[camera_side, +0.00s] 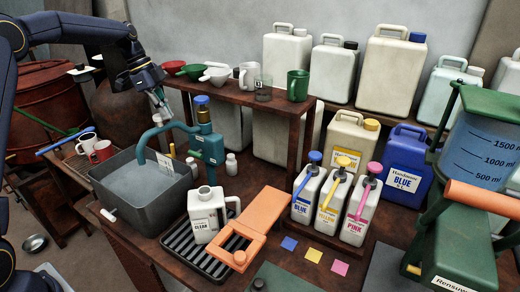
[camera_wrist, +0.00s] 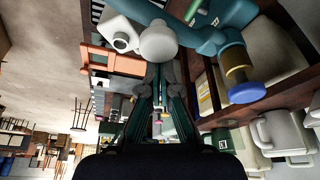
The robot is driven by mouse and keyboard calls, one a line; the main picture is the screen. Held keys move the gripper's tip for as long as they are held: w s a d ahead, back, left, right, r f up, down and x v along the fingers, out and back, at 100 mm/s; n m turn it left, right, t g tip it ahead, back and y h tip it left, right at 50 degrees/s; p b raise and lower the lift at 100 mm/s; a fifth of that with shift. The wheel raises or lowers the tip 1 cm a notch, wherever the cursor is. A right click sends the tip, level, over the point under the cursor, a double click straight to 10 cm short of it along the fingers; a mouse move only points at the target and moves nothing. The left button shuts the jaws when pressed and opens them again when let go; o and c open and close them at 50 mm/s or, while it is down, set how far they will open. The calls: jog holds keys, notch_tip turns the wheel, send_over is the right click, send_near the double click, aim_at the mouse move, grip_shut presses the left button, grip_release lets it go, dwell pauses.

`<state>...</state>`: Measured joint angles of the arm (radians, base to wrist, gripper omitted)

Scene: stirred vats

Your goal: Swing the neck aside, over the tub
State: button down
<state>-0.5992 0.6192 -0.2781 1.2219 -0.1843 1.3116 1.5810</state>
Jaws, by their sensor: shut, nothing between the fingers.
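The teal neck (camera_side: 160,131) curves left from the teal tap body (camera_side: 208,147) with a blue cap. Its bent outlet end hangs over the grey tub (camera_side: 166,205), which holds pale liquid. In the wrist view the neck (camera_wrist: 212,38) crosses the top, near the blue-ended tap. My gripper (camera_side: 160,112) is shut and empty, just above the neck in the side view. Its fingers (camera_wrist: 158,90) point away from the wrist camera. I cannot tell whether the fingertips touch the neck.
A white jug (camera_side: 208,213) stands on the black drip grate (camera_side: 185,258), right of the tub, beside an orange bracket (camera_side: 253,222). A wooden shelf (camera_side: 240,96) with cups and scoops stands behind the tap. Blue, yellow and pink pump bottles (camera_side: 333,205) stand to the right.

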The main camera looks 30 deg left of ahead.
jog(key=w+a+m, duration=0.2)
jog(key=a, duration=0.4)
jog(key=shift+a+m+g, duration=0.35)
jog(key=shift+m+g, duration=0.05)
jog(key=shift+w+a, duration=0.1)
jog(key=shift+a, duration=0.1)
jog(key=shift+d, duration=0.1)
